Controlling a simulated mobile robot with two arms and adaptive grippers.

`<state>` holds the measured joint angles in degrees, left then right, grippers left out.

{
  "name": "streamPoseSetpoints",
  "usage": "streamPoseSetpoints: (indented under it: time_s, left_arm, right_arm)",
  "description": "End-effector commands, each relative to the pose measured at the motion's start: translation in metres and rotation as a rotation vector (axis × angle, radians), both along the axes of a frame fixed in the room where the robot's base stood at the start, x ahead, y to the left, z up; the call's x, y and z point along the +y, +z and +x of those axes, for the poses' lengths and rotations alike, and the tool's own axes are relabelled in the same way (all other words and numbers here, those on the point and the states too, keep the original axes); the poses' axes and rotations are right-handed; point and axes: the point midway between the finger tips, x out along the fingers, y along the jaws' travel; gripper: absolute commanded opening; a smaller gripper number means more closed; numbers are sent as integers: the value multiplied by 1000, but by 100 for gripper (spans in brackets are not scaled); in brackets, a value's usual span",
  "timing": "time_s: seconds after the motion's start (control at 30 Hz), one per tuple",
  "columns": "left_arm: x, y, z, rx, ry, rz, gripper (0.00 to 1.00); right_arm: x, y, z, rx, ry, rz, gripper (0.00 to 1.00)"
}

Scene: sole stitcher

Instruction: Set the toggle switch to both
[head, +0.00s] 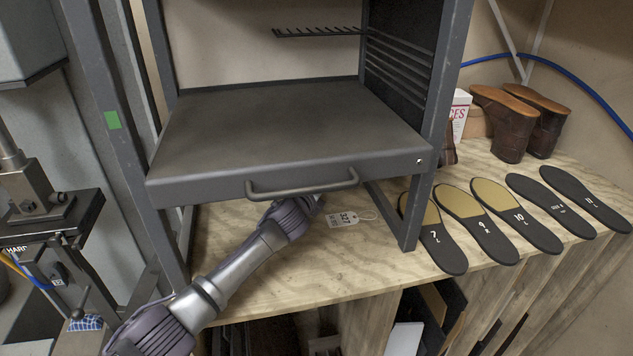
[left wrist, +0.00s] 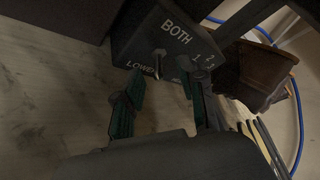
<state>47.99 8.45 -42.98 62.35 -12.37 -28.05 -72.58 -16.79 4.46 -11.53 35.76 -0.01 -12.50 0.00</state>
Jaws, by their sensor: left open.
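A dark control box (left wrist: 150,30) with white lettering shows in the left wrist view. BOTH is printed near its top and LOWER at its lower left. The metal toggle switch (left wrist: 159,63) stands out from its face between these labels; I cannot tell its exact setting. My left gripper (left wrist: 160,90) is open, its two green-padded fingers spread either side of and just short of the toggle lever. Nothing is between them that I can see gripped. In the head view my left arm reaches under the grey drawer; the gripper and box are hidden there. My right gripper is not in view.

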Motion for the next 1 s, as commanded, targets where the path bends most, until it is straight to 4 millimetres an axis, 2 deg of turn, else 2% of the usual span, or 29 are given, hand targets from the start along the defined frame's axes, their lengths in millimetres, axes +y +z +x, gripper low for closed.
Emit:
streamPoseSetpoints:
  time_s: [0.13,0.37,0.43,0.63,1.0]
  left_arm:
    - [-1,-1,4,1,-1,0,40]
    - [-1,-1,4,1,-1,0,40]
    - [-1,-1,4,1,-1,0,33]
    - [-1,-1,4,1,-1,0,0]
    - [0,3,5,43,1,-18,0]
  right_arm:
    - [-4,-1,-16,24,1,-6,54]
    - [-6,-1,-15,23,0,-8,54]
    - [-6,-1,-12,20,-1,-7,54]
    - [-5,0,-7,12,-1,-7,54]
    - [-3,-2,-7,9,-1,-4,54]
